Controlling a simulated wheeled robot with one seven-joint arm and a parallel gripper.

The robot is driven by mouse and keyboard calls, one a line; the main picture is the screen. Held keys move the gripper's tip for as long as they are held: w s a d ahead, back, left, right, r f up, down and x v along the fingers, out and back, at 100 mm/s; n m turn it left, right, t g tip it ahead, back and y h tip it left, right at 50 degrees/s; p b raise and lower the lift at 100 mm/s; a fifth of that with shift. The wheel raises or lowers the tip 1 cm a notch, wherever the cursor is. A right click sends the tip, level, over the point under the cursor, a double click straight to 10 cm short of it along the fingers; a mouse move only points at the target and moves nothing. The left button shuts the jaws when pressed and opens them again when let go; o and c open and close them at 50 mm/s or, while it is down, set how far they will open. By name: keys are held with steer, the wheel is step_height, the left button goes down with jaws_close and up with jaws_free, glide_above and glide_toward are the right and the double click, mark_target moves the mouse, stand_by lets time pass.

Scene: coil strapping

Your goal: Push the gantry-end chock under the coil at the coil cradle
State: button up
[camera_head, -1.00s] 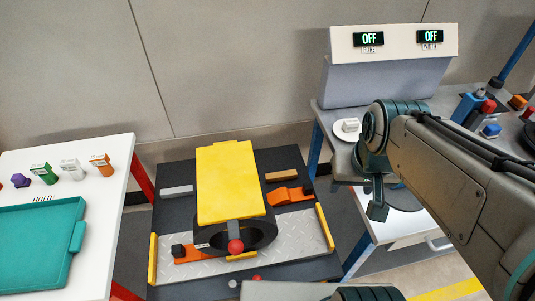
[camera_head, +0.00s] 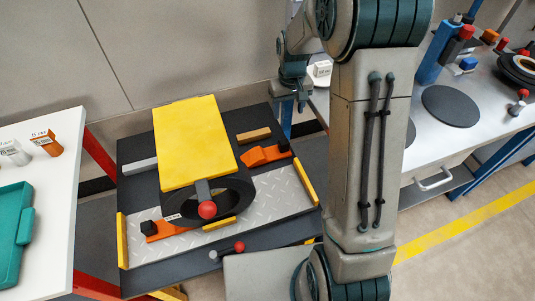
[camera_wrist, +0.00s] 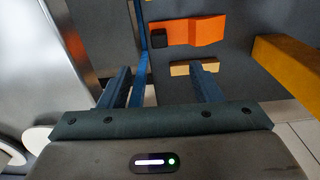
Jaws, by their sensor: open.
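The black coil (camera_head: 236,190) lies on the cradle's tread plate (camera_head: 265,200) under a yellow slab (camera_head: 195,140). One orange chock with a black end block (camera_head: 265,154) is on the right of the coil, apart from it; the wrist view shows this chock (camera_wrist: 205,30) too. A second orange chock (camera_head: 170,230) is at the coil's front left. I cannot tell from labels which is the gantry-end one. My gripper (camera_head: 298,97) hangs behind the cradle's back right corner. In the wrist view my gripper (camera_wrist: 162,85) has its fingers apart with nothing gripped, short of the right chock.
A tan block (camera_head: 253,135) lies behind the right chock, between it and my fingers in the wrist view (camera_wrist: 193,68). Yellow rails (camera_head: 305,183) edge the cradle. A red-balled lever (camera_head: 207,209) is at the coil's front. A workbench (camera_head: 460,125) stands right.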

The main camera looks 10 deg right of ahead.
glide_above(284, 141)
step_height(284, 141, down, 6)
step_height(284, 141, down, 8)
steer(key=shift+r+b, duration=0.1)
steer(key=shift+b, duration=0.8)
steer(key=shift+s+f+b, duration=0.1)
steer(key=shift+f+b, duration=0.2)
steer(key=shift+f, duration=2.75)
steer(key=c, duration=1.2)
steer(key=shift+c, duration=0.3)
steer(key=shift+r, duration=0.15)
